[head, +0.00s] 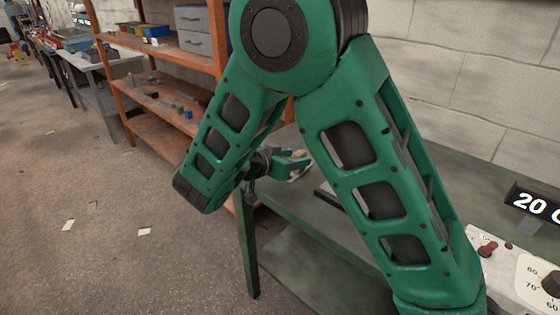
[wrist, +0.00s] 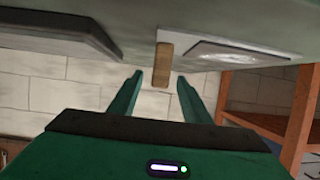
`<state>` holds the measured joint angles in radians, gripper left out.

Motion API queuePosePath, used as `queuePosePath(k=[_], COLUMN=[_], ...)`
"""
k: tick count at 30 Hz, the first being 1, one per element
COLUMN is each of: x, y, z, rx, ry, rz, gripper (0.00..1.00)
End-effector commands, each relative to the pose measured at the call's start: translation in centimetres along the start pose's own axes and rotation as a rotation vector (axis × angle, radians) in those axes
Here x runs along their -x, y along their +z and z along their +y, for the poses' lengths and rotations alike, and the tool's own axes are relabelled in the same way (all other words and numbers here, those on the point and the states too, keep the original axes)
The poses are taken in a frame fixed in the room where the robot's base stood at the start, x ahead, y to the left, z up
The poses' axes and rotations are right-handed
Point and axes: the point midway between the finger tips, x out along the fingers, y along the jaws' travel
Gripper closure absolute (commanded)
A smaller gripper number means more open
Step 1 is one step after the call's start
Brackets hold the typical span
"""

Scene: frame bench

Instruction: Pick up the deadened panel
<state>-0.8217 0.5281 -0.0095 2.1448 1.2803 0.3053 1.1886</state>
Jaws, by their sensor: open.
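My gripper (wrist: 160,80) is open, with its two green fingers apart and nothing clamped between them. A short tan block (wrist: 165,62) shows just beyond the fingertips, in line with the gap. A flat pale silvery panel (wrist: 240,53) with a faint outline on its face lies on the bench, right of the block in the wrist view. I cannot tell whether the block is joined to this panel, or surely that it is the deadened panel. In the head view my gripper (head: 300,160) is over the bench's far end, and my arm hides much there.
The green-grey bench (head: 290,205) runs along a block wall. A dark flat slab (wrist: 60,35) lies on it, left of the block in the wrist view. A display (head: 535,204) and dial box (head: 510,265) stand at right. Orange shelving (head: 165,45) stands beyond; floor at left is open.

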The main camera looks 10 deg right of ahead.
Motion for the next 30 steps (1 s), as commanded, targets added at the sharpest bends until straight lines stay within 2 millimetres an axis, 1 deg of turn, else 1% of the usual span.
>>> queuePosePath(k=[3,10,13,22,24,29,30], x=[-1.2,-2.1,-2.9,-6.7,-7.0,-7.0,-7.0], y=[0.2,0.3,0.3,0.4,0.4,0.4,0.4], z=[-0.3,-0.5,-0.5,-0.3,-0.4,-0.4,-0.4], rx=[0.003,0.004,0.005,0.005,0.005,0.005,0.005], ry=[-0.005,-0.011,-0.010,-0.010,-0.011,-0.013,-0.012], rz=[0.001,0.000,0.001,-0.001,0.000,0.000,0.000], gripper=[0.56,0.56,0.56,0.56,0.56,0.56,0.59])
